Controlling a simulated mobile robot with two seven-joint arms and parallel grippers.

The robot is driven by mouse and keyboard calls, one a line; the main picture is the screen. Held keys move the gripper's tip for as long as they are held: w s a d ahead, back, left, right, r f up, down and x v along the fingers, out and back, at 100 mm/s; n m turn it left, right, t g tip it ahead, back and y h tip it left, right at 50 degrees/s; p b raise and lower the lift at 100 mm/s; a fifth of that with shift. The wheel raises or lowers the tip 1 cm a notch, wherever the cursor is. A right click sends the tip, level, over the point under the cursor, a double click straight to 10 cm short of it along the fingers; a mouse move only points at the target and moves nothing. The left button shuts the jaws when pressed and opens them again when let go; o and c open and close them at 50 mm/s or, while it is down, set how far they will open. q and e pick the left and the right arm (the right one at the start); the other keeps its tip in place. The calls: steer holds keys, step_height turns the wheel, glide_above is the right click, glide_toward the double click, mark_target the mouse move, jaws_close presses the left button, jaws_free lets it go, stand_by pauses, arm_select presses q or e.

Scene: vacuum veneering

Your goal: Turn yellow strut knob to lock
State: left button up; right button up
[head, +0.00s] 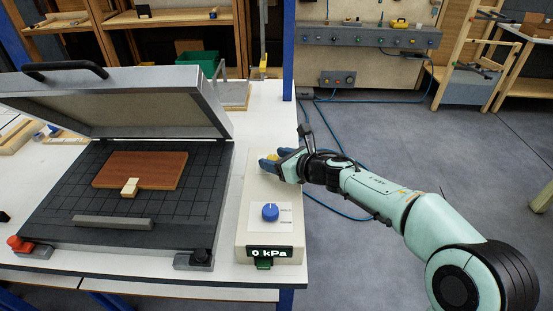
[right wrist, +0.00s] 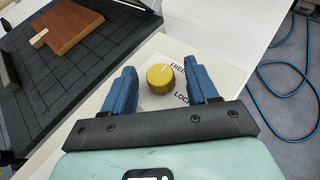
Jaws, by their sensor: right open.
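The yellow strut knob (right wrist: 160,78) sits on the cream control box, with "FREE" and "LOCK" printed beside it. Its white pointer line is turned toward the "FREE" label. In the head view the knob (head: 272,157) shows only as a small yellow patch, mostly hidden by my gripper. My right gripper (right wrist: 160,86) is open, with one blue finger on each side of the knob and a visible gap to each. It also shows in the head view (head: 279,163) over the far end of the box. My left gripper is not in view.
The control box (head: 256,226) also carries a blue knob (head: 270,212) and a display reading 0 kPa. Left of it the press lid (head: 120,100) stands raised over a gridded bed with a brown board (head: 145,168). A blue hose (right wrist: 265,85) lies on the floor.

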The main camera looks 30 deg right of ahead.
steer(key=c, duration=1)
steer(key=shift+c, duration=0.2)
